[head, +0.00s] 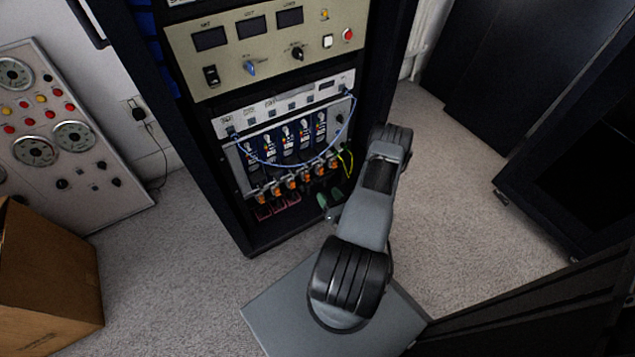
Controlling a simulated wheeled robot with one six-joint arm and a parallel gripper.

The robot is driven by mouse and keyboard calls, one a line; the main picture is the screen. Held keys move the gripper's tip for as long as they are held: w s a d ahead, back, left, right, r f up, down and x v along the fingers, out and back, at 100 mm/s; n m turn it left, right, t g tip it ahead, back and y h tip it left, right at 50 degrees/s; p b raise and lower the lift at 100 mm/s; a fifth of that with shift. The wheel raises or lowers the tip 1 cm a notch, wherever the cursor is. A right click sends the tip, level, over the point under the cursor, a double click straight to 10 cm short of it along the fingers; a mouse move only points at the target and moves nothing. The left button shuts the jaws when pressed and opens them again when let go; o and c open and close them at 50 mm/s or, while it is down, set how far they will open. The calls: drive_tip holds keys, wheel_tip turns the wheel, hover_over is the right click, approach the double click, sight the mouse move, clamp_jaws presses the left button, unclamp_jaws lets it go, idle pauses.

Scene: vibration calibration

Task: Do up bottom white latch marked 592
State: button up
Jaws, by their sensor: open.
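The black equipment rack (232,222) stands at the centre of the head view. Its lower bay holds a card unit (230,152) with several blue modules that carry small pale parts. A row of small orange-and-white parts (276,189) runs along the bottom of these modules. The marking 592 is too small to read, so I cannot tell which part is the latch or whether it is done up. My arm rises in front of the rack's right side and covers part of it.
A beige panel (222,75) with displays and knobs sits above the card unit. A blue cable (291,166) loops across the modules. A cardboard box (45,275) and a gauge panel (90,185) stand at left. Dark cabinets (575,140) stand at right. Carpet (450,180) between is clear.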

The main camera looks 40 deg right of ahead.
drive_tip(key=w+d+b, duration=0.2)
drive_tip(key=w, duration=1.1)
drive_tip(key=shift+w+b, duration=0.35)
drive_tip(key=shift+b, duration=0.05)
drive_tip(key=shift+c, duration=0.4)
drive_tip(key=c, duration=0.8)
drive_tip(key=o, duration=0.9)
drive_tip(key=shift+s, duration=0.1)
